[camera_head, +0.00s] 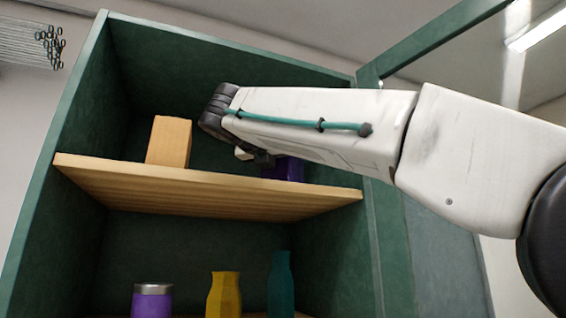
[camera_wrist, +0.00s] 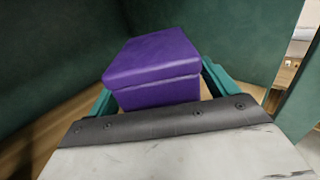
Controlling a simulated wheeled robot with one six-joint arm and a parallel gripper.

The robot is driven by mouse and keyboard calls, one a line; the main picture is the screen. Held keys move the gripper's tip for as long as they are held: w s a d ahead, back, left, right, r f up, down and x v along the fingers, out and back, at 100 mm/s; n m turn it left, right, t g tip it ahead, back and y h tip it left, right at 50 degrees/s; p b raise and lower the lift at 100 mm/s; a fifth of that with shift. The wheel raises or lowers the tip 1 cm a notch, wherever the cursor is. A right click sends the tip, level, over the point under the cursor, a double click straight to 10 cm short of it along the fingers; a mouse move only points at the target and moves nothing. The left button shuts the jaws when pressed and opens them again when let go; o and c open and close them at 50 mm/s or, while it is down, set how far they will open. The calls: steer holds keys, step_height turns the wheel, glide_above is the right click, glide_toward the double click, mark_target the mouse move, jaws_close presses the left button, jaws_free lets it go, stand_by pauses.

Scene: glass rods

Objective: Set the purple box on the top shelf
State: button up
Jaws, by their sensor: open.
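The purple box (camera_head: 291,169) is at the right part of the top shelf (camera_head: 210,192), partly hidden behind my arm. It appears to rest on the wooden board, though its base is hidden. In the wrist view the purple box (camera_wrist: 155,62) shows whole from above, with a lid seam. My gripper (camera_head: 257,157) is mostly hidden by the arm in the head view. In the wrist view my gripper (camera_wrist: 158,88) is open, with a teal finger on each side of the box; contact with the sides cannot be told.
A tan wooden block (camera_head: 169,141) stands on the same shelf, to the left. Below are a purple jar (camera_head: 152,301), a yellow bottle (camera_head: 223,296) and a teal bottle (camera_head: 281,286). Green cabinet walls (camera_head: 75,125) close in both sides. An open glazed door (camera_head: 425,240) is at right.

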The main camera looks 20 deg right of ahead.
steer(key=v, duration=1)
steer(key=shift+a, duration=0.1)
steer(key=shift+s+a, duration=0.1)
steer(key=shift+s, duration=0.15)
stand_by(0.6)
